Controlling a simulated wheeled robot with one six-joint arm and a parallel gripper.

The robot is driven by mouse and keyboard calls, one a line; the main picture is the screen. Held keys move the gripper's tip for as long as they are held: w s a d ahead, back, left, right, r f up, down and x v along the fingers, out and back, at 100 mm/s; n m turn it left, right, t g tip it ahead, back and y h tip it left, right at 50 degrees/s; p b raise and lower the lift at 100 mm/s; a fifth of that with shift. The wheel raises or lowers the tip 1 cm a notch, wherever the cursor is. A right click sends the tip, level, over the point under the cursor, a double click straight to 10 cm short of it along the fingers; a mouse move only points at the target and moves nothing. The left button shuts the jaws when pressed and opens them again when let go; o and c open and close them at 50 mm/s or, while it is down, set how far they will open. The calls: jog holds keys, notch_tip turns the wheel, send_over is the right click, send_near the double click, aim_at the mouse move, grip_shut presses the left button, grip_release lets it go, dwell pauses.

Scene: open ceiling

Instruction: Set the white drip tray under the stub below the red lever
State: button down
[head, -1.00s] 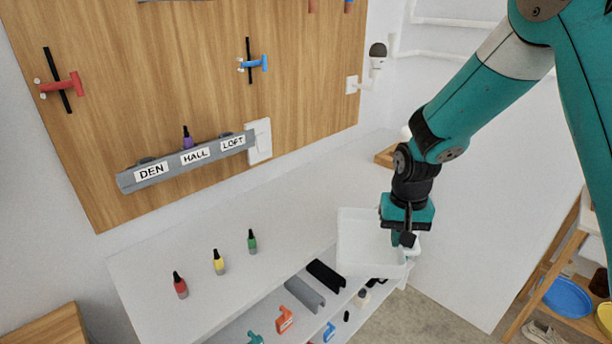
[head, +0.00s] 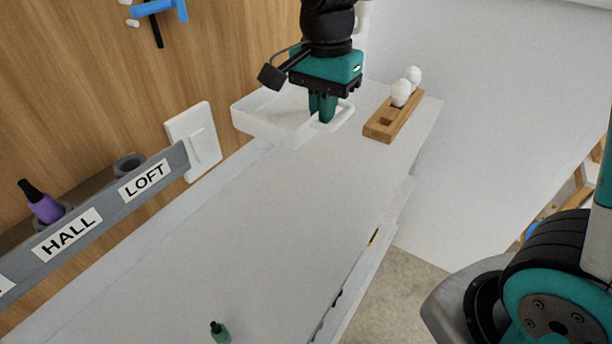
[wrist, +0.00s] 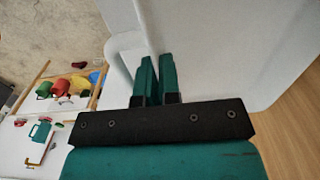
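The white drip tray (head: 262,124) is a shallow open box with a looped handle at its right end. My gripper (head: 322,108) points down with its two teal fingers close together at that handle, shut on it. In the wrist view the fingers (wrist: 157,78) pinch the handle side, and the tray (wrist: 220,45) extends beyond them. The tray is over the far part of the white counter, near the wooden board; I cannot tell whether it touches the counter. The red lever and the stub below it are out of view now.
A blue lever (head: 160,8) shows at the top left. A grey labelled rack (head: 98,222) with a purple bottle (head: 42,202) and a white switch plate (head: 195,142) are on the board. A wooden holder (head: 394,120) with white bulbs stands right of the tray. The white counter (head: 230,230) is mostly clear.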

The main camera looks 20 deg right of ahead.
aim_at(321, 198)
notch_tip(321, 198, down, 17)
jog(key=shift+d+f+p, duration=0.1)
jog(key=shift+d+p, duration=0.05)
jog(key=shift+p, duration=0.2)
jog(key=shift+s, duration=0.1)
jog(key=shift+f, duration=0.15)
jog(key=c, duration=1.3)
grip_release()
jog(key=shift+c, duration=0.2)
notch_tip(321, 198, up, 12)
jog(key=s+a+r+n+y, duration=0.2)
jog(key=s+r+n, duration=0.1)
jog(key=s+n, duration=0.6)
jog(key=s+a+r+n+y, duration=0.2)
jog(key=s+r+n, duration=0.2)
jog(key=s+n, duration=0.5)
jog(key=shift+s+a+r, duration=0.15)
jog(key=shift+s+a, duration=0.15)
jog(key=shift+a, duration=0.1)
